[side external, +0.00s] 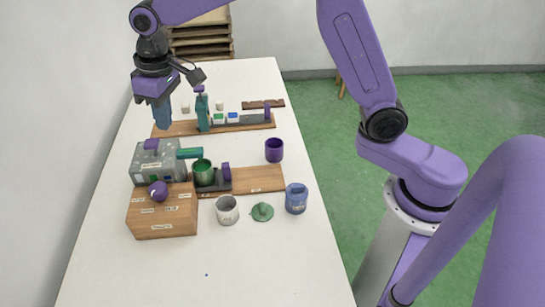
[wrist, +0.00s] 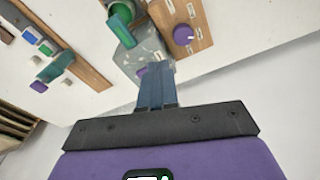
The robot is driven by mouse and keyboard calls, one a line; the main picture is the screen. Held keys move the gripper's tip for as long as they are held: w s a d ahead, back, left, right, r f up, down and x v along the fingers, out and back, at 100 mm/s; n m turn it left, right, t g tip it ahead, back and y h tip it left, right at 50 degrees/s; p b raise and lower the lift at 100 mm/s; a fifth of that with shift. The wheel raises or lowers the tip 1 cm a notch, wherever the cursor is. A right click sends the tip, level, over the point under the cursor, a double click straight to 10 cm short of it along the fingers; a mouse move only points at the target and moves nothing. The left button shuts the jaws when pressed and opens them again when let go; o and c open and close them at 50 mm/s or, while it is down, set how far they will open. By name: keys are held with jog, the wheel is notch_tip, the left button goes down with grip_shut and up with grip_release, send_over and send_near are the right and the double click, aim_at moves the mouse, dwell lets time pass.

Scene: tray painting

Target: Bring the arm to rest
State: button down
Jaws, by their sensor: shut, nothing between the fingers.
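My gripper (side external: 163,126) hangs fingers-down over the far left part of the white table in the side view. Its blue fingers are together and hold nothing. They also show closed in the wrist view (wrist: 156,70). The fingertips appear above the left end of the far wooden board (side external: 178,129), close to a green upright part (side external: 203,113). I cannot tell the exact height. My arm reaches over the table from the right.
A grey machine (side external: 147,176) and a wooden box (side external: 176,216) with a purple knob (side external: 158,191) stand at the left. A dark green cup (side external: 202,172), purple cup (side external: 274,150), whitish cup (side external: 227,210), blue jar (side external: 296,199) and green lid (side external: 262,212) stand nearby. The near table is clear.

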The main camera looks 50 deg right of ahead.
jog(key=s+d+f+n, duration=0.1)
jog(key=s+d+n, duration=0.1)
jog(key=s+d, duration=0.4)
jog(key=s+d+f+n, duration=0.1)
jog(key=s+d, duration=0.4)
jog(key=s, duration=1.1)
jog(key=s+d+f+n+g, duration=0.1)
jog(key=s+d+n, duration=0.3)
jog(key=s, duration=0.7)
jog(key=d, duration=0.2)
jog(key=shift+d, duration=0.3)
